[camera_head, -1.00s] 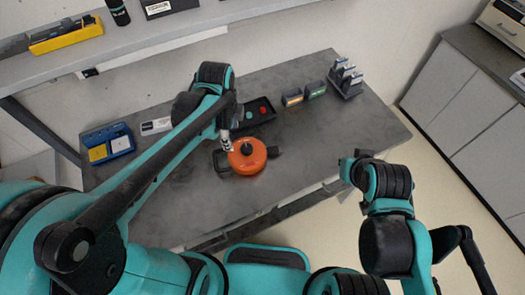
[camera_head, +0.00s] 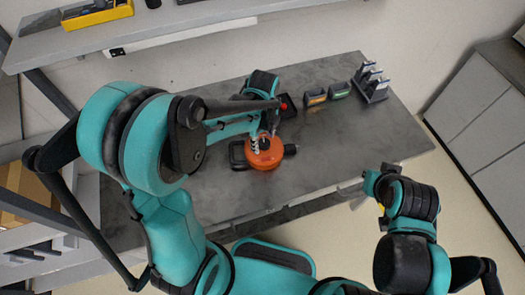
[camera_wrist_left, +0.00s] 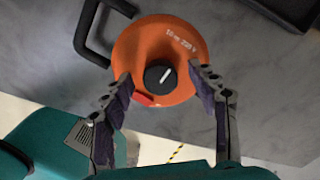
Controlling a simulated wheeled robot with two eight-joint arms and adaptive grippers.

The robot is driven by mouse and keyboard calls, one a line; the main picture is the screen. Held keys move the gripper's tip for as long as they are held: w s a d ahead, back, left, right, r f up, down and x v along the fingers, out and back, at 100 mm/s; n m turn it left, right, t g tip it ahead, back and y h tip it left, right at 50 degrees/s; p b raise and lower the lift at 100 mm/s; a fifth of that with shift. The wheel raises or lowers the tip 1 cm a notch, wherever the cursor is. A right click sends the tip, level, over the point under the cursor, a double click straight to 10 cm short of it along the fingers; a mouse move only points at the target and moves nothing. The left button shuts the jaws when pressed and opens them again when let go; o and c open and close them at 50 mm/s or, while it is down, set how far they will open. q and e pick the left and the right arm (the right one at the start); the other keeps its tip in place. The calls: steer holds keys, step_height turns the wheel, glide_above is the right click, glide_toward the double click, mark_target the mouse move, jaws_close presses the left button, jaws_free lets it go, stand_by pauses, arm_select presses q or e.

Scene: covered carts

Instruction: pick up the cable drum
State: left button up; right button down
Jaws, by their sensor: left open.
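The cable drum (camera_head: 265,159) is a round orange body with a black knob on top and a black handle at its left side. It lies on the grey table (camera_head: 330,140). In the left wrist view the drum (camera_wrist_left: 148,45) shows its dark knob, a red switch and white lettering. My left gripper (camera_wrist_left: 163,88) is open, one finger on each side of the knob over the drum's near part; whether the fingers touch it I cannot tell. In the head view the left gripper (camera_head: 261,143) is at the drum's upper edge, partly hidden by my arm. My right gripper (camera_head: 374,183) is right of the table, its fingers unclear.
A black tray (camera_head: 289,106) with a red item lies behind the drum, partly hidden by my left arm. Small boxes (camera_head: 315,98) and a dark rack (camera_head: 373,88) stand at the back right. A shelf (camera_head: 150,30) runs above the table.

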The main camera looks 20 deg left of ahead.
arm_select(q)
jaws_close()
steer(key=shift+r, duration=0.15)
